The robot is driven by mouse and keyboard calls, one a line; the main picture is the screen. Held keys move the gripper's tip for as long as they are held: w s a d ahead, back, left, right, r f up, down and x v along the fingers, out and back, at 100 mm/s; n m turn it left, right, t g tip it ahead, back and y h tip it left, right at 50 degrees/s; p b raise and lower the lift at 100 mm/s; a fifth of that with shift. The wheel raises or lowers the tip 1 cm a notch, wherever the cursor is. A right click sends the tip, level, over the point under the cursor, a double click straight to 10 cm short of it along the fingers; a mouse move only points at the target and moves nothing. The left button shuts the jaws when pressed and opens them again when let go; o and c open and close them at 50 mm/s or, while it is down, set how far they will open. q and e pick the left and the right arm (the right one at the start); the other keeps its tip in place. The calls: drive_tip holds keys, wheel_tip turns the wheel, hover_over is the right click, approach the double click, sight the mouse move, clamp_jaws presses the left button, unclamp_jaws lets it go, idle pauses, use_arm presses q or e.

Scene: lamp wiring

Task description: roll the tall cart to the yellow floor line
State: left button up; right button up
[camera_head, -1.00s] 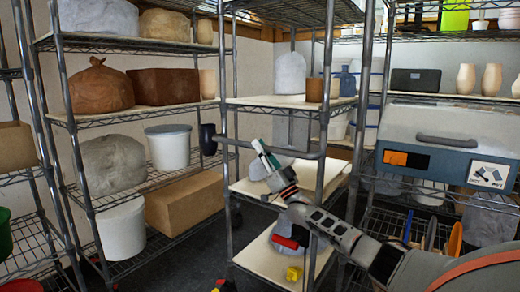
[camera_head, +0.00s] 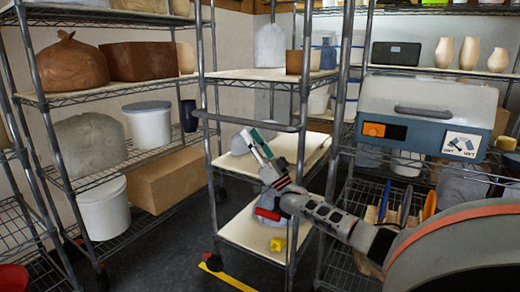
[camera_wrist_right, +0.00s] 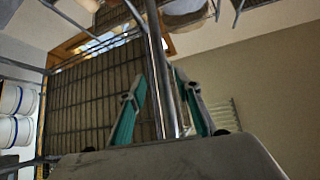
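The tall cart, with light wooden shelves and grey posts, stands upright mid-picture in the head view; its horizontal push bar (camera_head: 250,125) faces me. The yellow floor line (camera_head: 232,280) shows at the bottom, beside the cart's front left wheel (camera_head: 214,262). My right gripper (camera_head: 250,139) is just below the bar, fingers pointing up and left; contact is unclear. In the right wrist view my right gripper (camera_wrist_right: 160,80) has its teal-lined fingers apart, and metal posts (camera_wrist_right: 163,60) show between them, seemingly beyond. My left gripper is not in view.
A wire rack with a white bucket (camera_head: 149,123) and a cardboard box (camera_head: 165,180) stands left of the cart. Another rack with a grey-blue case (camera_head: 425,105) stands close at right. Dark floor (camera_head: 160,262) is free in front, near the line.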

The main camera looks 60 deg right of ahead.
drive_tip(key=shift+v, duration=2.6)
